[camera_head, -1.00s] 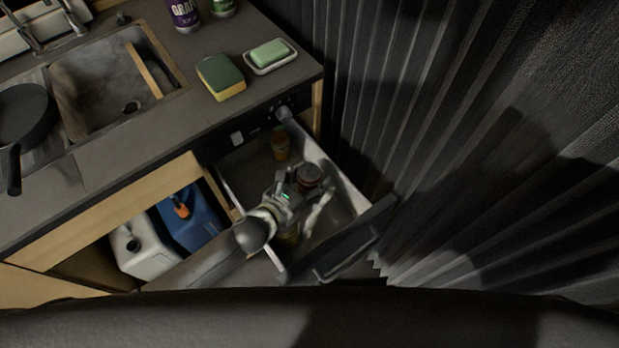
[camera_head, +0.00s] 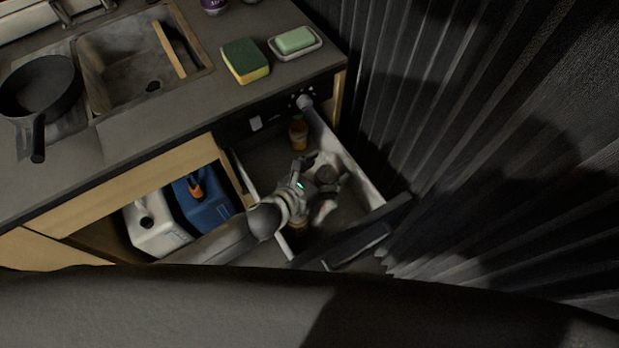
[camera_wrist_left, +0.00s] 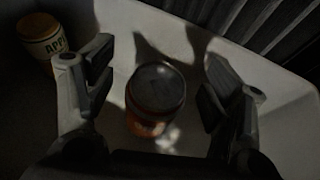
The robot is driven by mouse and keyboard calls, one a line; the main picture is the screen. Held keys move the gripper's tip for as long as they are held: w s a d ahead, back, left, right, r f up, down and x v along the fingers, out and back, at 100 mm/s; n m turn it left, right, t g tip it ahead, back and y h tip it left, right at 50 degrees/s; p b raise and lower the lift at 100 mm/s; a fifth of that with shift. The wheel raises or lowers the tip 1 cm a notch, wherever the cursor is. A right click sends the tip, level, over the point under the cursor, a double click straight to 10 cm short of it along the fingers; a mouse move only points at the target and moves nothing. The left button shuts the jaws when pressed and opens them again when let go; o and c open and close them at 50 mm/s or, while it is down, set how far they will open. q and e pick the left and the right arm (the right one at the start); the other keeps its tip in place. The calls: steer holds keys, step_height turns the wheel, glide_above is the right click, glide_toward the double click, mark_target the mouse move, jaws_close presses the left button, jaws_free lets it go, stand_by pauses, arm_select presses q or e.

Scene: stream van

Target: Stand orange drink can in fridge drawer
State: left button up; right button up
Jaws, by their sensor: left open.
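The fridge drawer (camera_head: 352,213) is pulled open below the counter, with pale walls and a dark floor. A can with a grey lid and an orange lower side, the orange drink can (camera_wrist_left: 154,100), stands in it, lid up; its label is not readable. It also shows, dark, in the head view (camera_head: 326,174). My left gripper (camera_head: 322,188) reaches into the drawer and is open. In the left wrist view its fingers (camera_wrist_left: 156,88) are on either side of the can, with gaps on both sides. My right gripper is not in view.
A jar or can labelled "APPL" (camera_wrist_left: 40,33) stands at the drawer's back (camera_head: 298,133). White (camera_head: 152,228) and blue (camera_head: 204,208) canisters stand left. A pleated dark curtain (camera_head: 450,120) borders the right.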

arm_select(q)
steer(key=v, duration=1.2)
steer(key=shift+w+a+r, duration=0.1)
steer(key=shift+r, duration=0.05)
